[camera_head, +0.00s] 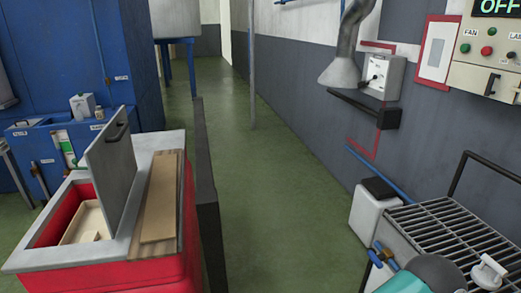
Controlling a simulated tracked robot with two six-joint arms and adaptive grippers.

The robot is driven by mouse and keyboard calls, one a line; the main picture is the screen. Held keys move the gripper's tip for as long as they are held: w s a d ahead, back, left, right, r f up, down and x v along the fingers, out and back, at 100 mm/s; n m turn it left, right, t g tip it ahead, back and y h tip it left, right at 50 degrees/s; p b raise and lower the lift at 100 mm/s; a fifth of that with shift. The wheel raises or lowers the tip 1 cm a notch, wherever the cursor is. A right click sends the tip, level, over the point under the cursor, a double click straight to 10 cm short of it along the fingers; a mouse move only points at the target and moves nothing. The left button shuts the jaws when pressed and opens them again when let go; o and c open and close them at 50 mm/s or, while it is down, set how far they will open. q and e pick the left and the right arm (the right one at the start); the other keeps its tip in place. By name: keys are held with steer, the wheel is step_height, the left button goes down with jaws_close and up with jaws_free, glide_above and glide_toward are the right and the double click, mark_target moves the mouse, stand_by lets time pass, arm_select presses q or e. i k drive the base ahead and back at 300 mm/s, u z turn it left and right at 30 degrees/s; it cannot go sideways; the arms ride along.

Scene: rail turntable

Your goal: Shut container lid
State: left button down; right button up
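A red container (160,272) with a grey top rim (50,258) stands at the lower left. Its grey lid (112,168) is open and stands steeply tilted up from the opening, with a dark handle (117,132) near its top edge. Inside the opening a pale box-like object (88,222) shows in part. A brown wooden board (160,200) lies on the container's top, to the right of the lid. Neither of my grippers is in view.
A dark upright barrier (207,190) stands right beside the container. Blue equipment (50,60) is behind it at left. The green floor (275,200) is clear in the middle. A wire-rack cart (445,230) and a white canister (372,215) stand at right.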

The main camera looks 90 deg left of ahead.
mark_target(110, 158)
steer(key=z, duration=0.6)
steer(key=i, duration=0.25)
steer(key=u, duration=2.5)
steer(key=i, duration=0.2)
steer(key=u, duration=1.95)
steer(key=k, duration=0.55)
steer(key=u, duration=0.35)
steer(key=i, duration=1.6)
steer(key=z, duration=0.3)
